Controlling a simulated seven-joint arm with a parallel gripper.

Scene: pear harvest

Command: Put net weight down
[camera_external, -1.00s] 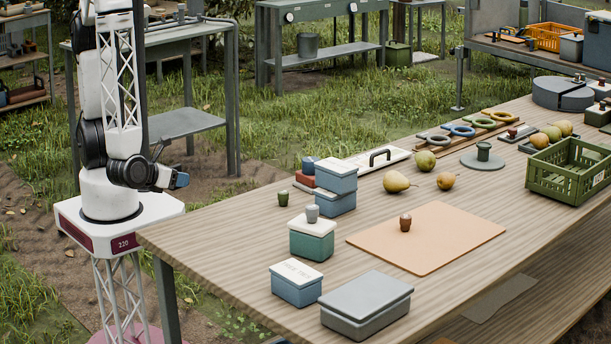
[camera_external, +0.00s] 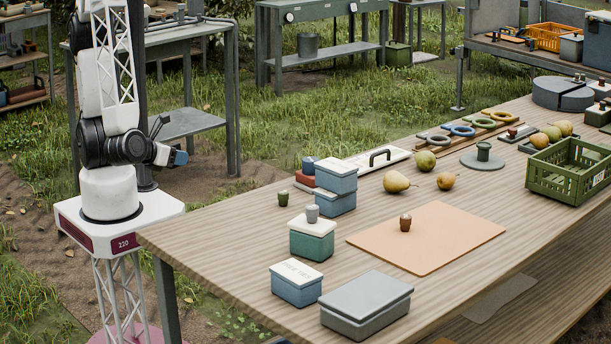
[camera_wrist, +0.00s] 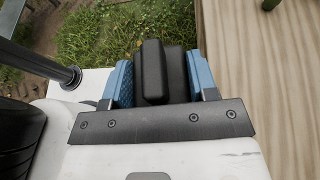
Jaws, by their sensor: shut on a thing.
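My gripper (camera_external: 178,158) is at the left, over the ground beside the table and clear of the tabletop (camera_external: 215,240). In the wrist view, the blue finger pads of my gripper (camera_wrist: 162,82) are shut on a dark block with a raised ridge (camera_wrist: 152,68). I take this block to be the net weight. In the external view the block cannot be made out. The tabletop also shows at the right of the wrist view (camera_wrist: 250,80).
A peach mat (camera_external: 440,235) carries a small brown knobbed piece (camera_external: 405,222). Blue tins (camera_external: 336,175), a green tin (camera_external: 312,240), a grey box (camera_external: 366,303) and pears (camera_external: 397,181) stand around it. A green crate (camera_external: 555,178) is at the right. The table's near left corner is bare.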

